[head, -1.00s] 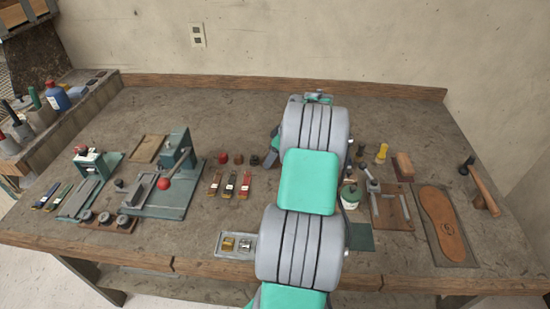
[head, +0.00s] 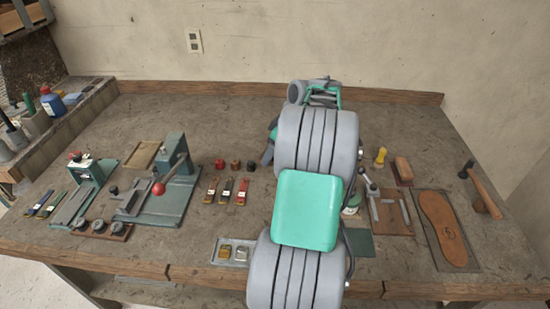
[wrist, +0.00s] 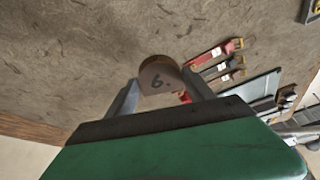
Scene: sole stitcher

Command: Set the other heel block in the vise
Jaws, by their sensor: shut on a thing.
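My gripper (wrist: 160,95) is shut on a brown heel block (wrist: 158,76), which has a flat face marked with a figure like 6 or 9. The block is between the fingers, above bare bench top in the wrist view. In the head view my arm hides the block and most of the gripper. A brown board with grey bars (head: 390,213) stands right of my arm, partly behind it. A green press-like fixture with a red-knobbed lever (head: 160,195) stands at the left. I cannot tell for sure which one is the vise.
A small tray (head: 233,252) is at the front edge. A leather sole (head: 440,228) and a hammer (head: 482,190) are at the right. The back middle is clear.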

